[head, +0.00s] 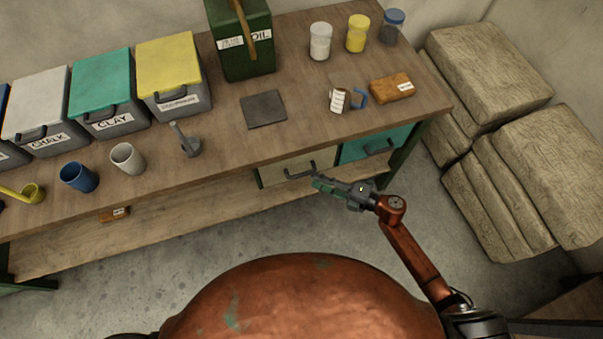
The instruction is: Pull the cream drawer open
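The cream drawer (272,175) is under the bench top, just left of a teal drawer (352,151). Its front looks about flush with the bench, so it appears closed. A dark bar handle (298,173) sits on its front. My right gripper (317,183) reaches in from the right, with its fingertips right by the handle's right end. The fingers are small and seen from above, so I cannot tell whether they touch the handle or how far apart they are. My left gripper is out of view.
The bench top (225,120) holds lidded bins, cups, jars, a green oil can (240,60), a mug (341,99) and a brown block (391,88). Stacked sacks (487,70) stand on the right. The floor (200,240) before the drawers is clear.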

